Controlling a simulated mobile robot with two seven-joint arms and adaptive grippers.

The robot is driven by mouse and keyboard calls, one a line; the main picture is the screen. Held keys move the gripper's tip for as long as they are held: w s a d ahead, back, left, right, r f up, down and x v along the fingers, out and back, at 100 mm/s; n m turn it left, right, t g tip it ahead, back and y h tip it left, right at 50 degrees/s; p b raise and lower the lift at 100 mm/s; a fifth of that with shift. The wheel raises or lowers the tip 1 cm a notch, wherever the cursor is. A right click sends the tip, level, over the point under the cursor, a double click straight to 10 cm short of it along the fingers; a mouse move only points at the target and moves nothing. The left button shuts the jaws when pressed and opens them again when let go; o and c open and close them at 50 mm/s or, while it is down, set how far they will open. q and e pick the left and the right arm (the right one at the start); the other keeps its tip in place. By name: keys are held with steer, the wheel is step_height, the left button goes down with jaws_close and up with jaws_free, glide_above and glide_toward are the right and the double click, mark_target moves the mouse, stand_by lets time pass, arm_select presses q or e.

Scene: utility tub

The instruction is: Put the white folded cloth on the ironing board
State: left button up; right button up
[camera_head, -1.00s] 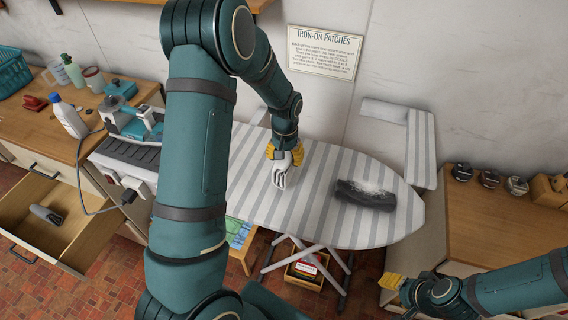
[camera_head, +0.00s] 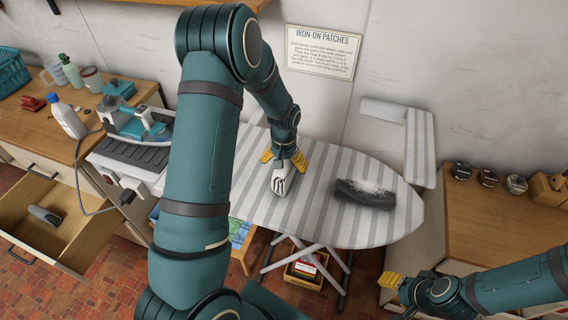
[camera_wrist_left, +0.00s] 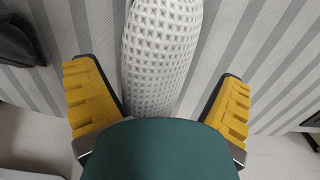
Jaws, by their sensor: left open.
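The white folded cloth (camera_head: 283,181) lies on the striped ironing board (camera_head: 325,210), left of its middle. In the left wrist view the cloth (camera_wrist_left: 160,50) is a rounded, waffle-textured white bundle. My left gripper (camera_head: 283,162) is open just above the cloth's far end. In the left wrist view its yellow fingers (camera_wrist_left: 157,75) stand wide apart on either side of the cloth, with gaps showing. My right gripper (camera_head: 392,283) is low at the right, off the board's edge; its fingers are too unclear to judge.
A dark grey cloth with white flecks (camera_head: 365,194) lies on the board's right part. An iron (camera_head: 135,125) stands at the left by the counter. An open drawer (camera_head: 50,220) juts out below. A wooden counter (camera_head: 490,220) with small jars stands right.

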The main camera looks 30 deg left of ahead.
arm_select(q)
steer(key=shift+r, duration=0.2)
step_height(320, 180, up, 12)
steer(key=shift+f, duration=0.1)
stand_by(0.3)
stand_by(0.5)
